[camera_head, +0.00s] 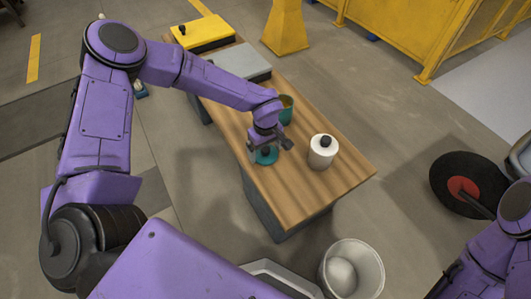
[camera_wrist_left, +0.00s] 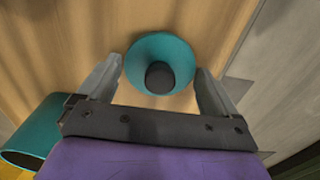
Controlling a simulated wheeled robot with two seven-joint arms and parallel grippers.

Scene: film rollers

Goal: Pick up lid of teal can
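The teal lid (camera_head: 266,155) with a dark round knob lies on the wooden table, below my left gripper. In the left wrist view the teal lid (camera_wrist_left: 160,62) sits between and just beyond the fingertips, knob toward the camera. My left gripper (camera_head: 268,146) is open, its fingers apart on either side of the knob (camera_wrist_left: 160,77); it holds nothing. The teal can (camera_head: 286,108) stands open behind my gripper, partly hidden by it. It also shows at the lower left of the left wrist view (camera_wrist_left: 38,132). My right gripper is out of view; only part of that arm shows.
A grey box (camera_head: 240,62) and a yellow box (camera_head: 203,33) are at the table's far end. A white bin (camera_head: 352,270) stands on the floor. The table's near right corner is clear.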

